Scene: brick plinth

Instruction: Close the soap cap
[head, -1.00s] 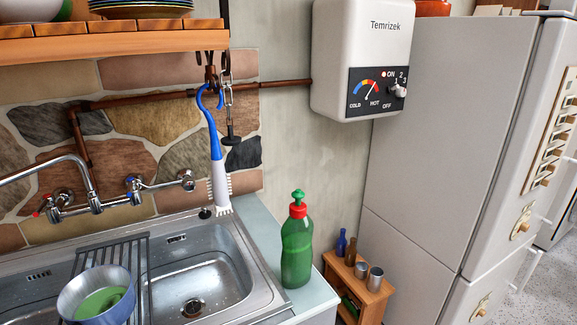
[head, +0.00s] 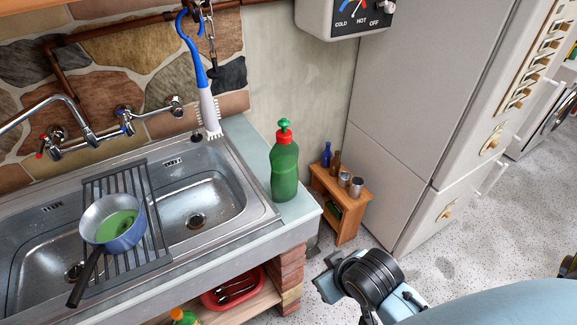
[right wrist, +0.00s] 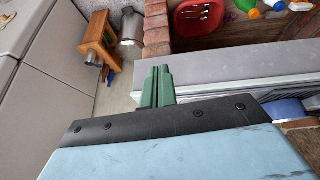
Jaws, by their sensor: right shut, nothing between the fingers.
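The green soap bottle (head: 284,170) stands upright on the pale counter strip to the right of the sink. It has a red collar, and its green cap (head: 284,126) sticks up above the collar. My right gripper (head: 326,287) is in front of the counter, low and to the right of the bottle, and well apart from it. In the right wrist view its green fingers (right wrist: 157,87) are together and empty. I cannot make out the soap bottle in that view. My left gripper is not in view.
A pan (head: 120,233) with green contents sits on the rack over the sink (head: 232,205). A brush (head: 208,108) hangs behind the sink. A small wooden shelf (head: 342,204) stands between counter and fridge (head: 405,110). A red basin (head: 232,290) is under the counter.

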